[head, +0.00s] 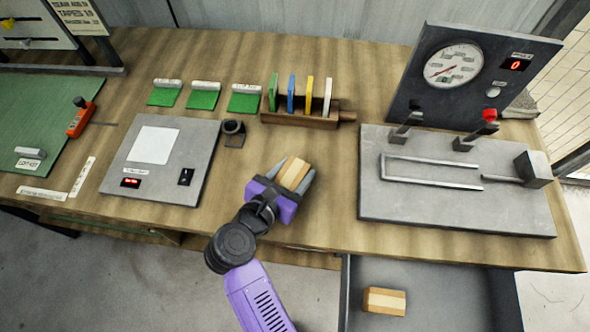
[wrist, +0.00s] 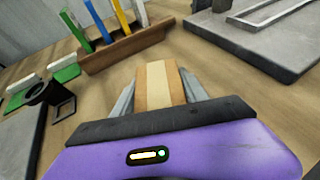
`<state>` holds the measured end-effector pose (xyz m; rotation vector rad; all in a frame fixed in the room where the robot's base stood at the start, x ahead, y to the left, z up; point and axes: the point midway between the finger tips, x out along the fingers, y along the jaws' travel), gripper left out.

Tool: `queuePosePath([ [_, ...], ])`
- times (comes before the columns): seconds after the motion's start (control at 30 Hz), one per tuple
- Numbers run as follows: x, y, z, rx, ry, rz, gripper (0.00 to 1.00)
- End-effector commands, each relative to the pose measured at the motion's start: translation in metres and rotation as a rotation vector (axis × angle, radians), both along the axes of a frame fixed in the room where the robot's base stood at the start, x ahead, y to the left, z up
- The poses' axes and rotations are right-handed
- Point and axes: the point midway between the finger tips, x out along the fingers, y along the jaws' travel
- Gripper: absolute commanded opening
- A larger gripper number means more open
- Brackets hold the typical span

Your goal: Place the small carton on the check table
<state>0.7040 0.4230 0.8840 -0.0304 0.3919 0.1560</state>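The small carton (head: 294,174) is a tan block with a pale band along its top. My gripper (head: 297,167) has one finger along each side of it, close against its sides. In the wrist view the carton (wrist: 158,84) lies between the two fingers of my gripper (wrist: 158,78). The carton is over the wooden table (head: 335,215), near its front edge; whether it rests on the wood or hangs just above is hard to tell. A similar carton (head: 384,301) lies in the grey open drawer (head: 440,300) below the table's front edge. Its underside is hidden.
A grey panel (head: 115,178) with a white square is left. A wooden rack (head: 300,118) with coloured cards and green pads (head: 203,100) stand behind. A grey plate (head: 410,205) with levers and a gauge box (head: 425,95) are right. Bare wood lies between panel and plate.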

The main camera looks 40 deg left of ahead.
Motion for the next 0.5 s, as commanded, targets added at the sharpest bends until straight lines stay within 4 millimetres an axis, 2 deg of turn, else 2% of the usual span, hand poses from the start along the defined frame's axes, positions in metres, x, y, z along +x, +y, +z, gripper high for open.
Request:
queuePosePath([
  [0.03,0.0,0.0,0.0001,0.0,0.0,0.0,0.61],
  [0.1,0.0,-0.0001,0.0001,0.0,0.001,0.0,0.71],
  [0.5,-0.0027,-0.0001,0.0042,-0.001,0.0,0.001,0.71],
])
